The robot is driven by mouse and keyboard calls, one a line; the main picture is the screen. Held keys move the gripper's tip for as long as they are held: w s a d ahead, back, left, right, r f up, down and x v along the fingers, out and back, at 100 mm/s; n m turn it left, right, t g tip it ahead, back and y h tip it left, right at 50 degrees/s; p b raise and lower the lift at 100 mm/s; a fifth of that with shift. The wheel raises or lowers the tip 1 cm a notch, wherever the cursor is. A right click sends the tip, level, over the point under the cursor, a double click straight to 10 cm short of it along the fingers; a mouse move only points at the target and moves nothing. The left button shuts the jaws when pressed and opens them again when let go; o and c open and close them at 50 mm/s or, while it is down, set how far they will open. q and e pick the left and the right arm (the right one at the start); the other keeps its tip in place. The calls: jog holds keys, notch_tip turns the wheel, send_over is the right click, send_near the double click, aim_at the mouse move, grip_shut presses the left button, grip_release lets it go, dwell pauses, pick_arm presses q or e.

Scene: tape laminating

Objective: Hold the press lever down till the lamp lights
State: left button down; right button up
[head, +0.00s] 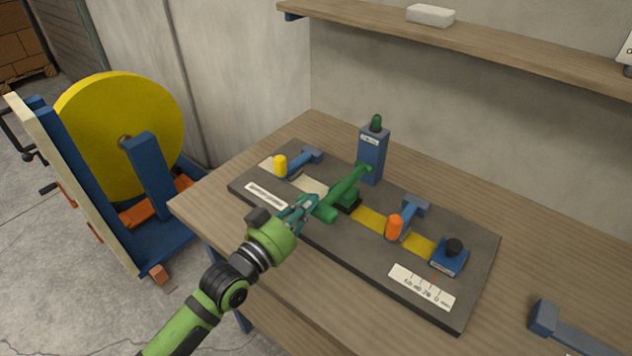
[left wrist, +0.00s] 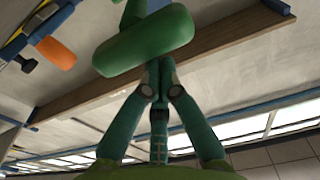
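The press lever (head: 345,190) is a green bar that slopes down from the blue post (head: 372,158) to a thick rounded green handle. The lamp (head: 376,122) on top of the post is dark green and looks unlit. My left gripper (head: 314,201) is at the handle end of the lever. In the left wrist view the gripper's fingers (left wrist: 159,72) are drawn together, and the green handle (left wrist: 145,46) lies across their tips. The handle partly hides the tips; I cannot tell whether they touch it. My right gripper is out of view.
The dark base plate (head: 355,255) carries a yellow tape strip (head: 368,219), a yellow-knobbed clamp (head: 280,165), an orange-knobbed clamp (head: 394,227) and a blue block with a black knob (head: 449,256). A large yellow reel (head: 95,125) stands left of the wooden table. A shelf is above.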

pick_arm(q)
jog(key=shift+s+f, duration=0.25)
jog(key=shift+f, duration=0.9)
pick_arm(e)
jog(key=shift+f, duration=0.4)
pick_arm(q)
jog(key=shift+f, duration=0.1)
dwell(1.4)
notch_tip(320, 180, up, 5)
jog(key=p, duration=0.4)
jog(key=f+b+v, duration=0.2)
jog(key=b+v, duration=0.1)
jog(key=v, duration=0.6)
jog(key=shift+a+b, duration=0.2)
jog(key=shift+b, duration=0.15)
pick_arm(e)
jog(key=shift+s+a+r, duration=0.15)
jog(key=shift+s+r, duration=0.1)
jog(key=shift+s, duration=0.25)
